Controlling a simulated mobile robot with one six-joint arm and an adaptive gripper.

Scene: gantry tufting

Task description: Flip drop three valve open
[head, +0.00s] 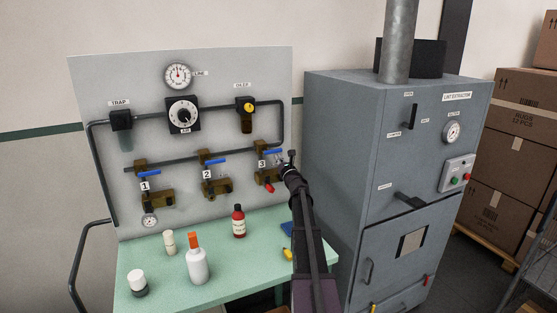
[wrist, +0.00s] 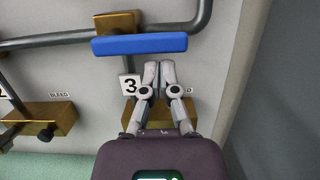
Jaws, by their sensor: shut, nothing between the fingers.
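The drop three valve has a blue lever handle (head: 272,154) on a brass body (head: 261,146), at the right end of the pipe on the grey board. In the wrist view the blue handle (wrist: 139,44) lies crosswise, nearly level, over its brass body (wrist: 117,22). The label "3" (wrist: 130,86) is just below it. My gripper (wrist: 158,68) is shut and empty, its fingertips just below the right part of the handle in the picture; I cannot tell whether they touch. In the head view my gripper (head: 291,158) is at the handle's right end.
Drops one (head: 150,173) and two (head: 213,160) have blue handles to the left. A green bench (head: 175,277) below carries bottles, including a red one (head: 239,221). A grey lint extractor cabinet (head: 345,150) stands close on the right.

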